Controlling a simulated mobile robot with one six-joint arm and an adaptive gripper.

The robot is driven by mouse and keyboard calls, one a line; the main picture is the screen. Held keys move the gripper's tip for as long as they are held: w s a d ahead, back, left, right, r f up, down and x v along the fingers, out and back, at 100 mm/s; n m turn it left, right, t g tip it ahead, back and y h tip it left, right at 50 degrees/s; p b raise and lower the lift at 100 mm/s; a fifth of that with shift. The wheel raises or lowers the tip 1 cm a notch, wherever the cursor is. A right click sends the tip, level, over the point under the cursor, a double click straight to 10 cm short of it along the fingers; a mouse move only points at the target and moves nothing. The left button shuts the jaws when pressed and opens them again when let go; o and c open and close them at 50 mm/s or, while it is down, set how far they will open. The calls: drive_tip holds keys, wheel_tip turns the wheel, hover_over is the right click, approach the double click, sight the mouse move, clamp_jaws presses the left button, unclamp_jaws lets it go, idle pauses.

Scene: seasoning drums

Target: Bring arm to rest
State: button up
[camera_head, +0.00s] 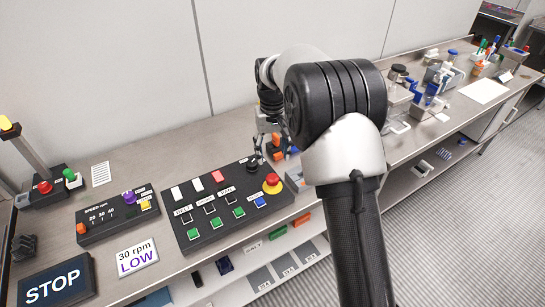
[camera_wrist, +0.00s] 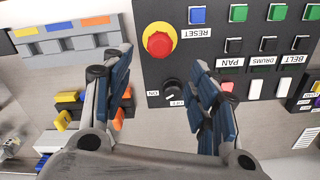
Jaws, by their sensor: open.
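My arm rises through the middle of the head camera view and bends over the bench. My gripper (camera_head: 274,148) is partly hidden by the arm and hangs near the back right corner of the black control panel (camera_head: 222,207). In the wrist view my gripper (camera_wrist: 160,72) is open, with two blue-padded fingers apart and nothing held. A black rotary knob (camera_wrist: 172,87) with an ON label shows between the fingers, below the red mushroom button (camera_wrist: 159,43) on its yellow ring. I cannot tell whether a finger touches the panel.
Orange and yellow blocks (camera_wrist: 120,103) lie close by the left finger in the wrist view. A grey tray (camera_wrist: 70,42) with coloured labels is nearby. A smaller speed panel (camera_head: 118,214) and a STOP sign (camera_head: 55,283) stand left. Jars and bottles (camera_head: 402,85) crowd the bench at right.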

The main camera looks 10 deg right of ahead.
idle(0.4)
drive_tip(key=s+r+t, duration=0.2)
drive_tip(key=s+r, duration=1.3)
drive_tip(key=s, duration=0.1)
drive_tip(key=s+f+t+b, duration=0.1)
drive_tip(key=s+f+t, duration=0.1)
drive_tip(key=s, duration=1.8)
drive_tip(key=shift+s+f+t+b, duration=0.2)
drive_tip(key=shift+f+t+b, duration=0.05)
drive_tip(key=shift+t+b, duration=0.05)
drive_tip(key=shift+d+f, duration=0.1)
